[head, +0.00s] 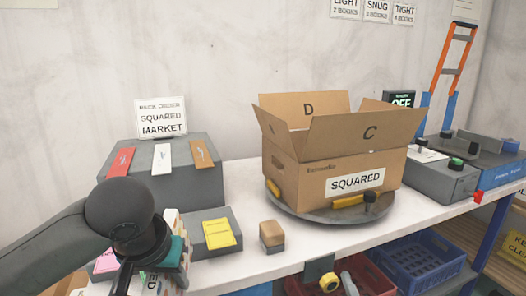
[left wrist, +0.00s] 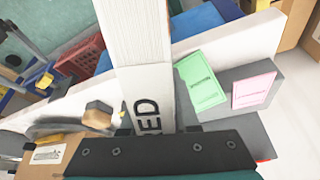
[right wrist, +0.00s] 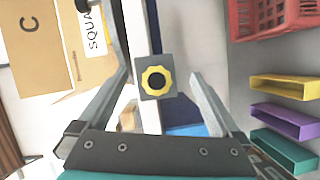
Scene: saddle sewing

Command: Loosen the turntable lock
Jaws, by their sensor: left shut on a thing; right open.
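A yellow knob with a dark centre (head: 330,283) sits on a grey bracket at the table's front edge, below the turntable (head: 300,211). In the right wrist view the knob (right wrist: 157,80) shows face-on between the spread fingers of my right gripper (right wrist: 160,76), which is open; I see no contact. In the head view the right gripper is hardly discernible. A cardboard box marked SQUARED (head: 335,165) stands open on the turntable. My left gripper (left wrist: 147,131) is shut on a white block (left wrist: 145,70) with lettering ending in RED, held at the left front.
A wooden block (head: 271,235) and a grey stand with a yellow pad (head: 218,233) are on the table. A grey block with a market sign (head: 160,118) stands behind. A red crate (head: 378,278) and blue crate (head: 412,262) sit below the table.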

